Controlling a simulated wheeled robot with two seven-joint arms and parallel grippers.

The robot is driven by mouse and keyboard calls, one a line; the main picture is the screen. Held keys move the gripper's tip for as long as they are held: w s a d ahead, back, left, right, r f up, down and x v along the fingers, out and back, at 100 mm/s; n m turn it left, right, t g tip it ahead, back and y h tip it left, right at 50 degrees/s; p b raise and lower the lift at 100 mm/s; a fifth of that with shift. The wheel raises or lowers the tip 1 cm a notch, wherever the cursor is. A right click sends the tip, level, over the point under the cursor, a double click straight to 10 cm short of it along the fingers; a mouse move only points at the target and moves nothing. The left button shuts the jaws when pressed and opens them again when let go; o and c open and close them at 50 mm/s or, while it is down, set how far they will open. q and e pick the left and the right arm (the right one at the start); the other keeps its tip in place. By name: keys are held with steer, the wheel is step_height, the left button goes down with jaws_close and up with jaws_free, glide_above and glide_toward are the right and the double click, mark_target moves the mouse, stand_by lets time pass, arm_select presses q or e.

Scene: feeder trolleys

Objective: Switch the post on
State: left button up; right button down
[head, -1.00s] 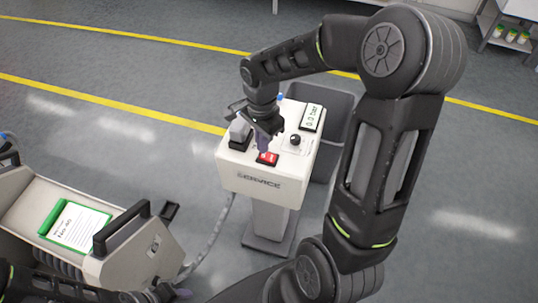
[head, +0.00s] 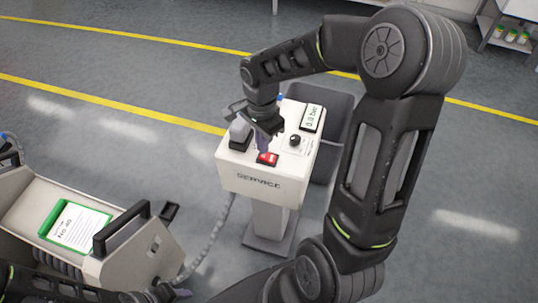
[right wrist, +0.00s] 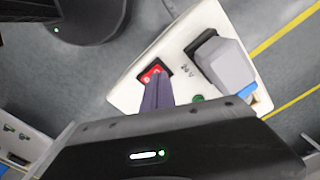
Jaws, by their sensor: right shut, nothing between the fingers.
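The white post marked SERVICE (head: 235,168) stands upright in the middle of the head view. A red rocker switch (head: 267,159) sits in a black frame on its top; it also shows in the right wrist view (right wrist: 152,73). My right gripper (head: 263,149) is shut and empty, pointing down with its fingertips at the switch. The fingers cover part of the switch, and I cannot tell whether they touch it. The post's display (head: 312,118) reads 0.0 bar. My left gripper (head: 168,293) is at the bottom edge, mostly cut off; its jaws are unclear.
A grey plug (head: 240,131) and a black knob (head: 295,141) flank the switch. A trolley with a black handle (head: 120,228) and a green-framed card (head: 75,226) stands at left. A grey bin (head: 345,105) is behind the post. Open floor lies at right.

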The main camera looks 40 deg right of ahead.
steer(key=shift+f+b, duration=1)
steer(key=shift+f, duration=0.1)
stand_by(0.9)
steer(key=shift+r, duration=0.15)
steer(key=shift+r+p, duration=2.35)
steer(key=shift+r, duration=1.1)
steer(key=a+f+n, duration=0.1)
steer(key=a+f, duration=0.1)
steer(key=f, duration=0.1)
steer(key=a+f+n+y, duration=0.1)
steer(key=a+f, duration=0.2)
steer(key=a+f+n, duration=0.2)
steer(key=a+f, duration=0.1)
steer(key=shift+y, duration=0.4)
steer(key=s+a+f+n+y, duration=0.2)
steer(key=s+a+f+n, duration=0.9)
steer(key=s+a+f, duration=0.3)
step_height(320, 180, down, 3)
steer(key=a, duration=0.2)
steer(key=shift+s+a+f+t, duration=0.2)
steer(key=shift+s+a+t, duration=0.1)
steer(key=shift+s+a, duration=0.1)
